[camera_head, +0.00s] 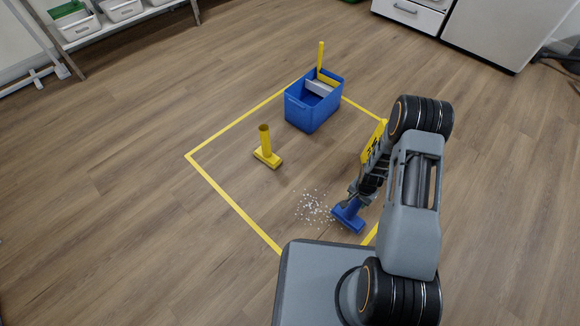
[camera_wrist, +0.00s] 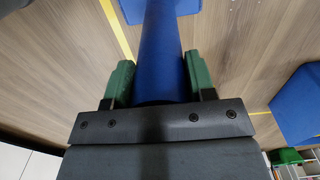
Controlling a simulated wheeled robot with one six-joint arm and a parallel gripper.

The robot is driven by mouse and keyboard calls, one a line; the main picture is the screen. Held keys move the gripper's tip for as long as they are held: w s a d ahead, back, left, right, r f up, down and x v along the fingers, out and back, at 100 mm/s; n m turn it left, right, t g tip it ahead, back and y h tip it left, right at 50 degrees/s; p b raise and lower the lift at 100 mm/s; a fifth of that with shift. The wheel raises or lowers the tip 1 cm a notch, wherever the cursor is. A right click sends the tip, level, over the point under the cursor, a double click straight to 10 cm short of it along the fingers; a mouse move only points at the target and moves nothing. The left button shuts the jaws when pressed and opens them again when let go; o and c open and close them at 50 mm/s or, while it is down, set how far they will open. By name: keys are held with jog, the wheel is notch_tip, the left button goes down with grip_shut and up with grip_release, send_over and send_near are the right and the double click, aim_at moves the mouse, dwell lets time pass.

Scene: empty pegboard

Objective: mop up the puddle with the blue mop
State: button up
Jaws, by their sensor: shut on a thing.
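The blue mop (camera_head: 347,219) has a wide flat head, at or close to the floor, at the lower right of the taped area in the head view. My gripper (camera_head: 357,192) is shut on its handle. In the wrist view the blue handle (camera_wrist: 160,45) runs between my green finger pads. A patch of scattered pale specks (camera_head: 314,208) lies on the floor just left of the mop head. I cannot make out a clear puddle; part of the floor near the mop is hidden by my arm.
Yellow tape (camera_head: 222,193) outlines a square on the wood floor. A yellow tool (camera_head: 266,150) stands inside it. A blue bin (camera_head: 298,113) holding a yellow-handled tool stands at the back. A yellow sign (camera_head: 372,143) is partly behind my arm. Floor left of the tape is clear.

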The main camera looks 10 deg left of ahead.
jog(key=shift+r+p, duration=1.65)
jog(key=shift+r, duration=0.9)
